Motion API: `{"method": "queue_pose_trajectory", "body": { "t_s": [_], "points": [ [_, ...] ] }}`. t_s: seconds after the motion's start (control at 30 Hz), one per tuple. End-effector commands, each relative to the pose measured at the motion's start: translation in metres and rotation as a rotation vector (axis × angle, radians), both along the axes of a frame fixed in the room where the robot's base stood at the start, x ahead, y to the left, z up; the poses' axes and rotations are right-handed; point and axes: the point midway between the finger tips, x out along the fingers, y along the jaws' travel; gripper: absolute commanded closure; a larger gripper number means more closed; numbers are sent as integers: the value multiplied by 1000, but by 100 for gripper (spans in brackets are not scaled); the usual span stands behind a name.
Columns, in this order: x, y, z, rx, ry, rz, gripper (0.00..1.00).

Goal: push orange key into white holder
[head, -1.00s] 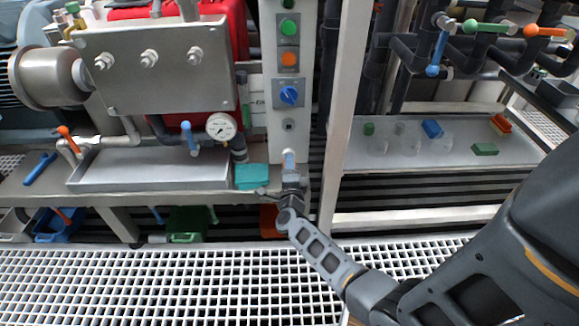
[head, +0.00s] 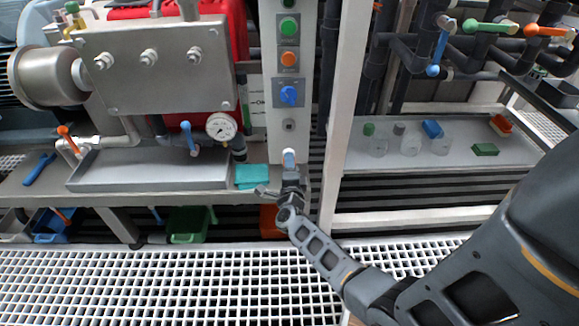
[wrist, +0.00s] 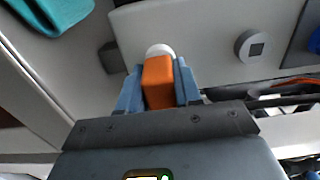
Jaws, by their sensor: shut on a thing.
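The orange key (wrist: 158,82) is an orange block between the two blue fingers of my gripper (wrist: 158,88) in the wrist view. My gripper is shut on it. A rounded white piece, which looks like the white holder (wrist: 160,50), shows just beyond the key's far end. I cannot tell whether the key touches it or is inside it. In the head view my gripper (head: 289,160) is at the foot of the grey control panel, with a small white top showing just above the fingers. The key is hidden there.
The panel (head: 289,142) carries a green button, an orange button, a blue knob and a grey round fitting (wrist: 255,45). A teal cloth (head: 251,175) lies just left of my gripper. A metal tray (head: 140,170) is farther left. A white post (head: 340,120) stands right.

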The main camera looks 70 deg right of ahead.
Motion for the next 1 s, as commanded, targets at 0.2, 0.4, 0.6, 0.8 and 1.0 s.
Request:
{"method": "queue_pose_trajectory", "body": {
  "t_s": [0.2, 0.4, 0.6, 0.8, 1.0],
  "points": [
    [2, -4, 0, -1, 0, 0, 100],
    [2, -4, 0, 0, 0, 0, 49],
    [1, -4, 0, 0, 0, 0, 37],
    [1, -2, 0, 0, 0, 0, 37],
    [-8, 19, 2, 1, 2, 2, 37]
  ]
}}
